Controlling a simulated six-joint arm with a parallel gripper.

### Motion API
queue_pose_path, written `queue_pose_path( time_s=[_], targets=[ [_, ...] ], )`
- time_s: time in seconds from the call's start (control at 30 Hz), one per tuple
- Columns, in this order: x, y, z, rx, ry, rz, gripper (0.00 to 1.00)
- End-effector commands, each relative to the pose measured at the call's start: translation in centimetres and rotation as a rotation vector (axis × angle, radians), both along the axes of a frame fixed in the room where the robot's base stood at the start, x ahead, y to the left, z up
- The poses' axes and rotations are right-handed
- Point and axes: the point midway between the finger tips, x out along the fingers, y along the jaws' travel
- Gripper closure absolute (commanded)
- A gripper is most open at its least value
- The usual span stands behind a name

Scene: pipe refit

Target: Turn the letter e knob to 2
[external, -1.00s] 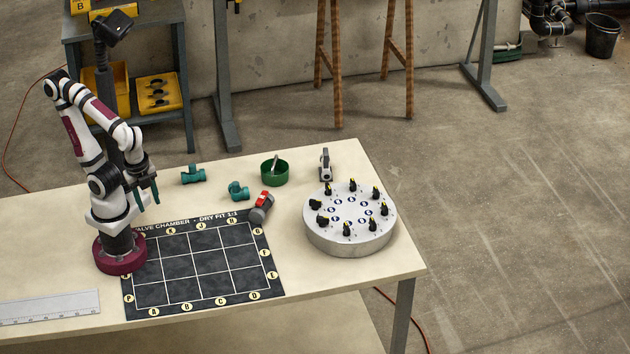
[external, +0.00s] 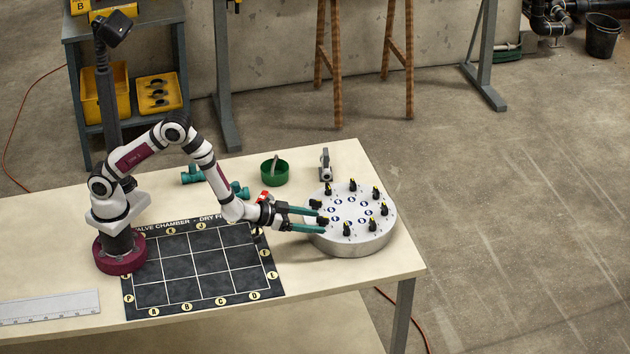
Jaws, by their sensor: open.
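A round grey-white dial plate (external: 352,240) stands on the table at the right. It carries a ring of several black knobs with yellow marks and an inner ring of blue labels, too small to read, so I cannot tell which knob is letter e. My gripper (external: 322,220) reaches the plate's left rim with its two teal fingers apart. A black knob (external: 322,220) at the left of the ring lies at or between the fingertips; contact is not clear. Another black knob (external: 316,204) is just above the upper fingertip.
A red-and-grey valve (external: 264,196) is partly hidden behind my wrist. Teal pipe fittings (external: 192,174), a green bowl (external: 274,172) and a small grey-black device (external: 325,165) stand behind. A black grid mat (external: 200,270) lies left, with a ruler (external: 48,306) beyond.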

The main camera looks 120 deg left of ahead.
Motion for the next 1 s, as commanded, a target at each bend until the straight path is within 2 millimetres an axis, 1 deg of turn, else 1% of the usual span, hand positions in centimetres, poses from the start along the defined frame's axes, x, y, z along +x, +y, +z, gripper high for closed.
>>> queue_pose_path(
  time_s=[0.03,0.1,0.3,0.4,0.6,0.87,0.9,0.97,1.0],
  targets=[
    [0.8,1.0,-0.7,-0.001,0.001,0.002,0.24],
    [2.0,2.1,-1.3,0.0,0.0,0.001,0.24],
    [4.9,4.9,-3.0,-0.001,0.0,0.0,0.24],
    [6.0,6.0,-3.5,-0.001,-0.001,0.0,0.24],
    [7.1,7.1,-4.2,-0.002,0.0,-0.001,0.24],
    [7.2,7.2,-4.2,-0.002,0.0,-0.001,0.24],
    [7.3,7.2,-4.2,-0.002,0.0,-0.001,0.27],
    [7.2,7.2,-4.2,-0.002,0.0,-0.001,0.38],
    [7.2,7.2,-4.2,-0.002,0.0,-0.001,0.45]
  ],
)
